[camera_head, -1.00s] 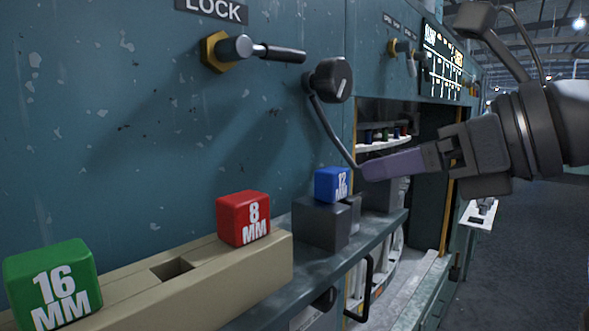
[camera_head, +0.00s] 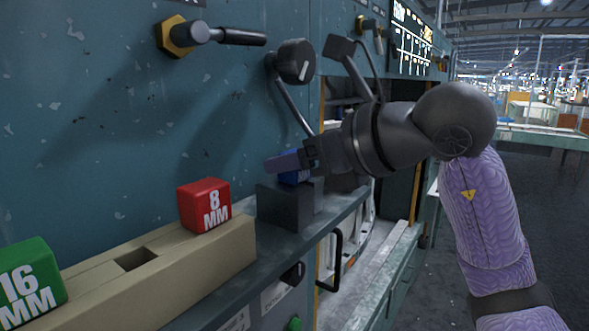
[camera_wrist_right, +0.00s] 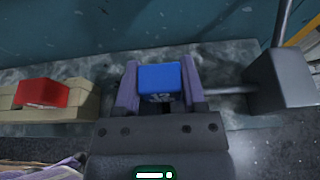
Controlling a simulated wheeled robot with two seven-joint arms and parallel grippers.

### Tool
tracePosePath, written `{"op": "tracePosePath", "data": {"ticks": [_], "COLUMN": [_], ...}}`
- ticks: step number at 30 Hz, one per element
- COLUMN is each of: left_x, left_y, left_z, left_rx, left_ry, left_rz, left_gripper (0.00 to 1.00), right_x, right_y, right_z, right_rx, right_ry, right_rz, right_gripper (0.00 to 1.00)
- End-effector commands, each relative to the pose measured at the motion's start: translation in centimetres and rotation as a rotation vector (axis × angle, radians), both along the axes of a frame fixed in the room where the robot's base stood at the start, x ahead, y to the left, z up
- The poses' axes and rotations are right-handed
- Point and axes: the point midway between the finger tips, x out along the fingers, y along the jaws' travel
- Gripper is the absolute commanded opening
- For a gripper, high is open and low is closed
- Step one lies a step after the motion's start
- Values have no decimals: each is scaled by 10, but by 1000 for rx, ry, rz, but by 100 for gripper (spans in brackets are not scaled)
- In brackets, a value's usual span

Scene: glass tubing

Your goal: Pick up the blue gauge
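The blue gauge (camera_head: 293,178) is a small cube marked 12, on or just over a dark grey block (camera_head: 283,207) on the machine's ledge. In the head view my right gripper (camera_head: 283,162) reaches in from the right and hides most of it. In the right wrist view the blue gauge (camera_wrist_right: 160,80) sits between the two purple fingers of my right gripper (camera_wrist_right: 160,84), one at each side. The fingers lie very close to its sides; I cannot tell whether they press on it. My left gripper is out of view.
A red 8 MM cube (camera_head: 204,204) and a green 16 MM cube (camera_head: 28,283) sit on a beige holder (camera_head: 225,250), with an empty slot between them. A black knob (camera_head: 296,61) and a lever (camera_head: 230,36) stick out of the wall above. The machine bay is open at right.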

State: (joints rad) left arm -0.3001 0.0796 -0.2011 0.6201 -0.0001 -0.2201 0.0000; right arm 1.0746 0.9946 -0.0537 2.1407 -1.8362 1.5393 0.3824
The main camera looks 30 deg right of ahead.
Motion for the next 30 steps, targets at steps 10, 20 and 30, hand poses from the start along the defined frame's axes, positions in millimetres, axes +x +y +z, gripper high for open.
{"op": "tracePosePath", "data": {"ticks": [10, 20, 30], "left_x": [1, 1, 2], "left_y": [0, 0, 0], "left_z": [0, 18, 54], "left_rx": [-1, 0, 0], "left_ry": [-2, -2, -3], "left_rz": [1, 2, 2], "left_gripper": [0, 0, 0], "right_x": [0, -1, 0], "right_y": [0, 0, 0], "right_z": [0, 41, 141], "right_rx": [0, 1, 2], "right_ry": [0, -6, -3], "right_rz": [0, -1, 2], "right_gripper": [0, 0, 0]}}
